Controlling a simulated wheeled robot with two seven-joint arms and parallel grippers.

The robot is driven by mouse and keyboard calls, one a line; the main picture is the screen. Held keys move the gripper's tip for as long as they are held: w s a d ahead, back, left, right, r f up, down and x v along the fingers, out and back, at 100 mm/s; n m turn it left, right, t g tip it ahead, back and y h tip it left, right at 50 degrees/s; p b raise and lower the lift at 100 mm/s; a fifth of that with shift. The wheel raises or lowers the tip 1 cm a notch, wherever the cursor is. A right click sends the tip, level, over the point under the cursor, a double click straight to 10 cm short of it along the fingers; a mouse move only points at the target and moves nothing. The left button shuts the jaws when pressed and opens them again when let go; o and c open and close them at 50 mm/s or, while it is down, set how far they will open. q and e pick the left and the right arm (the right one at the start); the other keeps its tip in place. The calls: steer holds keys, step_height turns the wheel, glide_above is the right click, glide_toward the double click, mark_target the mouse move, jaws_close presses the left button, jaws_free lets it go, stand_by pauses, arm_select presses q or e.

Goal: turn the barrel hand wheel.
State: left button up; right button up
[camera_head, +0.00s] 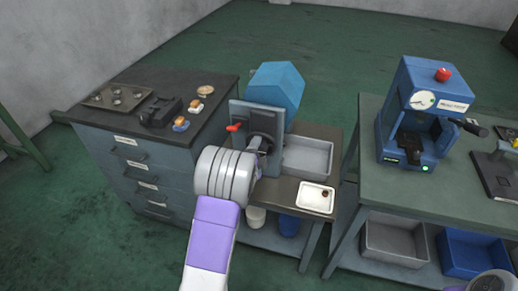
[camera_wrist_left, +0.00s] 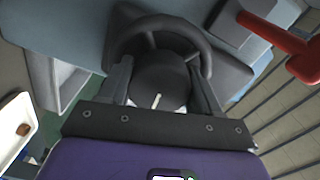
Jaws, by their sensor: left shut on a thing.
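The black barrel hand wheel (camera_head: 263,124) is on the front of the grey and blue machine (camera_head: 277,88). In the left wrist view the wheel (camera_wrist_left: 158,25) shows as a dark ring with spokes and a round hub (camera_wrist_left: 160,88) bearing a white mark. My left gripper (camera_head: 262,145) is at the wheel, partly hidden behind my own wrist in the head view. In the left wrist view its two fingers (camera_wrist_left: 160,68) stand on either side of the hub, shut on the wheel's middle.
A red-handled lever (camera_head: 234,128) sticks out left of the wheel; it is close in the wrist view (camera_wrist_left: 275,33). A grey bin (camera_head: 307,157) and a white tray (camera_head: 315,197) with a small brown piece are to the right. A drawer cabinet (camera_head: 140,165) stands left.

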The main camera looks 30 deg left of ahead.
arm_select(q)
steer(key=o, duration=1)
steer(key=shift+o, duration=0.2)
steer(key=v, duration=0.7)
steer(key=shift+s+p, duration=0.3)
steer(key=shift+p, duration=0.1)
steer(key=shift+d, duration=0.1)
steer(key=s+d+f+n+g+h, duration=0.1)
steer(key=s+d+f+n+g, duration=0.25)
steer(key=f, duration=0.45)
steer(key=s+d+f+n+g+h, duration=0.2)
steer(key=d+f+g, duration=0.15)
steer(key=f, duration=0.45)
steer(key=s+d+f+n+g+h, duration=0.1)
steer(key=s+d+f+n+g, duration=0.25)
steer(key=f, duration=0.35)
steer(key=s+d+f+n+g+h, duration=0.2)
steer(key=s+d+f+n+g, duration=0.1)
steer(key=s+d, duration=0.3)
steer(key=s+d+f+n+g+h, duration=0.2)
steer(key=s+d+f+n+g, duration=0.1)
steer(key=s+d, duration=0.4)
steer(key=shift+s+f, duration=0.5)
steer(key=shift+s, duration=0.4)
